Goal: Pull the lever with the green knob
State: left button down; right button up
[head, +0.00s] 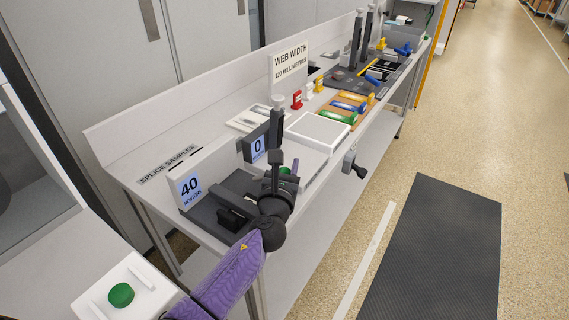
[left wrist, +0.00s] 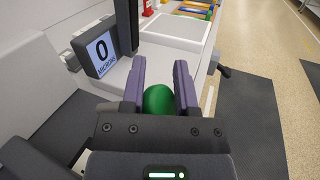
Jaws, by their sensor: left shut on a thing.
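The green knob (left wrist: 158,101) sits between the two fingers of my left gripper (left wrist: 160,84) in the left wrist view. My left gripper (head: 282,178) is shut on it at the bench's front edge, in front of the "0" display. In the head view only a bit of the green knob (head: 284,170) shows past the dark gripper. The lever's arm is hidden by the gripper. My right gripper is not in view.
Near the gripper stand a "40" display (head: 189,187) and a "0" display (head: 258,148). A white plate (head: 318,131) and coloured blocks (head: 338,115) lie farther along the bench. A dark crank (head: 352,164) juts from the front edge. A green button (head: 121,294) is at lower left.

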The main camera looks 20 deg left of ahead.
pick_arm(q)
jog(key=shift+r, duration=0.1)
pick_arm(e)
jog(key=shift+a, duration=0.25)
pick_arm(q)
jog(key=shift+c, duration=1.2)
grip_release()
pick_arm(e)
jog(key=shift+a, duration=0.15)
pick_arm(q)
jog(key=shift+d, duration=0.1)
jog(key=shift+r+p, duration=0.35)
notch_tip(320, 180, up, 9)
jog(key=p, duration=0.7)
jog(key=shift+r, duration=0.15)
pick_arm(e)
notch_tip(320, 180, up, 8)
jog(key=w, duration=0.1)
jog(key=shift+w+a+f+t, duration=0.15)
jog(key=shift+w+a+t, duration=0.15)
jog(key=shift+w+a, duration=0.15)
